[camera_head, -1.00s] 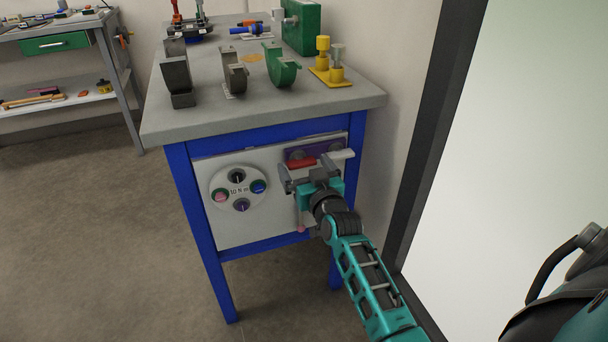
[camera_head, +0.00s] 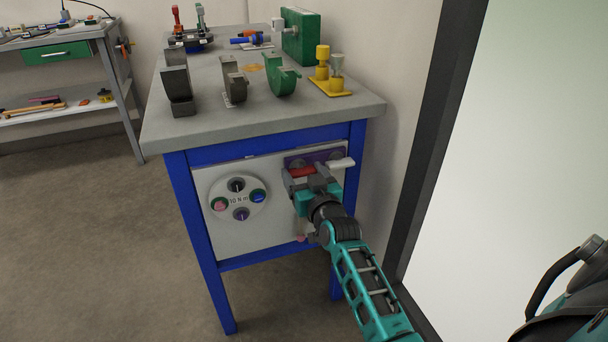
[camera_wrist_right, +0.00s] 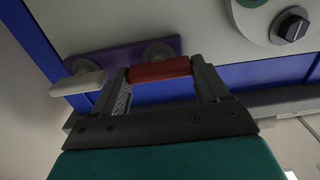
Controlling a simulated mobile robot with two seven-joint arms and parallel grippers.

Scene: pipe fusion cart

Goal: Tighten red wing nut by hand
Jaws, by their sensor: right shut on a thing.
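The red wing nut (camera_head: 302,171) is a short horizontal bar on a purple plate on the front panel of the blue-framed cart. My right gripper (camera_head: 308,178) is in front of the panel and shut on the red wing nut. In the right wrist view, the red wing nut (camera_wrist_right: 160,70) sits between the two fingers of the right gripper (camera_wrist_right: 163,80), one at each end. A white wing nut (camera_head: 341,163) is just to its right on the same purple plate (camera_wrist_right: 120,58). My left gripper is not in view.
A round dial plate marked "10 N m" (camera_head: 238,212) with several knobs is left of the gripper. The grey cart top (camera_head: 215,125) holds clamps, a green box (camera_head: 301,37) and a yellow stand (camera_head: 333,89). A wall stands close on the right; the floor at left is clear.

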